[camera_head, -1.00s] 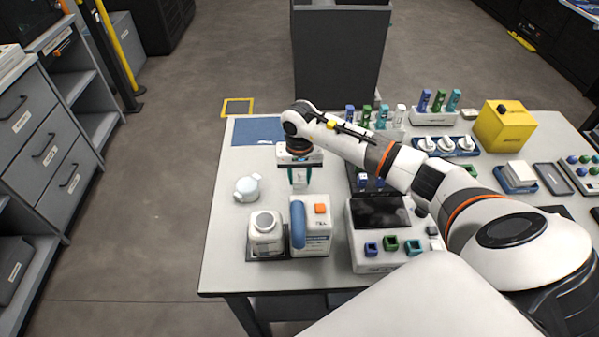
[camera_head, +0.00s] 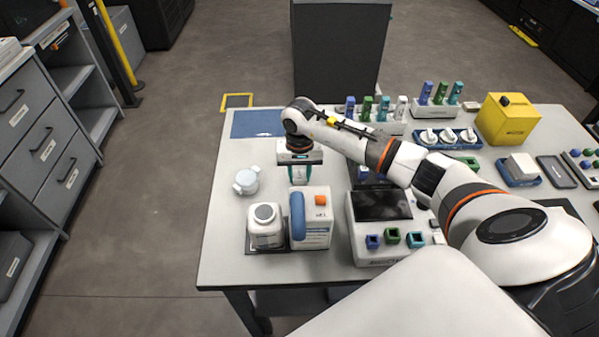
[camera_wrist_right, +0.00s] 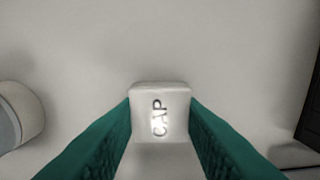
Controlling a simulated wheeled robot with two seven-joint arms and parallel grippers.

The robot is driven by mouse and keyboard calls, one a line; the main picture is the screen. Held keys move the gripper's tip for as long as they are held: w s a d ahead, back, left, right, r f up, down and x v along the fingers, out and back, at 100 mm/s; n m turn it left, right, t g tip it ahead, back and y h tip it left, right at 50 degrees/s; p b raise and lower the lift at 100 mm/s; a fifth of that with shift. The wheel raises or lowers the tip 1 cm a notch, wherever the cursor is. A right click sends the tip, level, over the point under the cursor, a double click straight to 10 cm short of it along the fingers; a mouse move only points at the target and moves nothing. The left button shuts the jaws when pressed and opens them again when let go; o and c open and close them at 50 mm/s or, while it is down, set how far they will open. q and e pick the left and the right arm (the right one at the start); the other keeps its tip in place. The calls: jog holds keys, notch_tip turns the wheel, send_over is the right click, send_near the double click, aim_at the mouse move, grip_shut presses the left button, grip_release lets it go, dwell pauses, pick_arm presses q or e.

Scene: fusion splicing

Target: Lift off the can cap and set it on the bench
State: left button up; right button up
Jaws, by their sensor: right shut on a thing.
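The gripper points down behind the white can (camera_head: 316,232), which has a blue handle and an orange square on top. In the head view the cap is mostly hidden by the fingers. I cannot tell whether the cap touches the bench (camera_head: 225,245). My left gripper is not in view.
A white bottle (camera_head: 265,234) with a grey top stands left of the can. A white lidded pot (camera_head: 247,181) stands left of the gripper. A blue mat (camera_head: 257,123) lies at the back left. The splicer-like machine (camera_head: 380,206) is at the right.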

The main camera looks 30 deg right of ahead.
jog(key=shift+f+b, duration=0.1)
jog(key=shift+b, duration=0.2)
dwell(0.5)
jog(key=o, duration=1)
jog(key=shift+r+p, duration=1.7)
jog(key=shift+r, duration=1.35)
